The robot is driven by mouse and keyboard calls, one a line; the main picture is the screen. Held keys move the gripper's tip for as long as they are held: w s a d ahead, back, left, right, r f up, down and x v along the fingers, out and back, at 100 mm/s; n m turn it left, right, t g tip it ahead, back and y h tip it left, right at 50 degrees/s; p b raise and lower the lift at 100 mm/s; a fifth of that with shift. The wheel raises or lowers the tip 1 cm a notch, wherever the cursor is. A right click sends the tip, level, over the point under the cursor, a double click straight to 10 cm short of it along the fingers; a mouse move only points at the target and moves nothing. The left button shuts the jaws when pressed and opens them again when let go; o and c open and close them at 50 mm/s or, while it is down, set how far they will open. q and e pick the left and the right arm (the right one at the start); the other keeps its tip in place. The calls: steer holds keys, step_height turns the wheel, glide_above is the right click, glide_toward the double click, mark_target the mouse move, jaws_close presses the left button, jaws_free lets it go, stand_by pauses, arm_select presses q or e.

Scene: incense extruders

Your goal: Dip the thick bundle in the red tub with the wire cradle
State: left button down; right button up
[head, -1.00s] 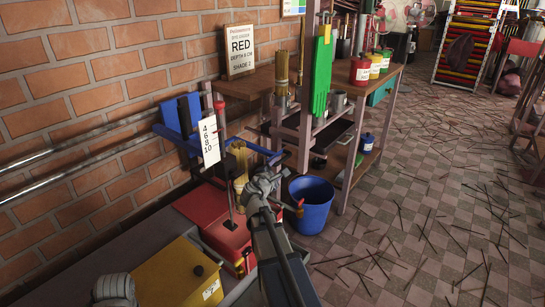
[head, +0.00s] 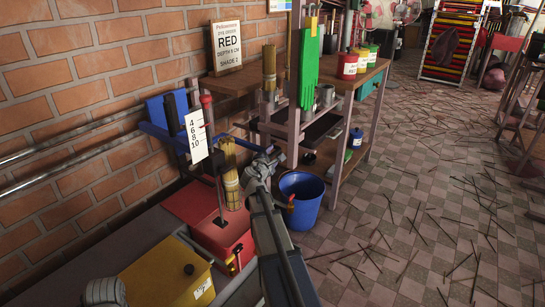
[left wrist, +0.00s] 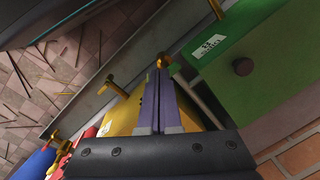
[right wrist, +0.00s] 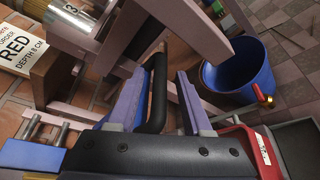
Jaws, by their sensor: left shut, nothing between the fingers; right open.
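The thick bundle (head: 229,172) of tan sticks stands upright over the red tub (head: 222,240), beside a white depth card (head: 195,137) marked 4 to 10. I cannot make out the wire cradle clearly. My right gripper (head: 264,162) is open, just right of the bundle and apart from it. In the right wrist view its fingers (right wrist: 160,85) stand either side of a black bent handle (right wrist: 157,95); I cannot tell whether they touch it. In the left wrist view my left gripper (left wrist: 158,85) is shut and empty, above the yellow tub (left wrist: 122,116).
A blue bucket (head: 300,200) stands on the floor right of my right gripper. A wooden rack (head: 345,85) behind holds paint cans, green gloves (head: 308,75) and another bundle (head: 269,66). A green tub (left wrist: 250,65) is beside the yellow one. Sticks litter the open floor at right.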

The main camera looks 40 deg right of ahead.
steer(key=shift+c, duration=0.3)
jaws_close()
stand_by(1.0)
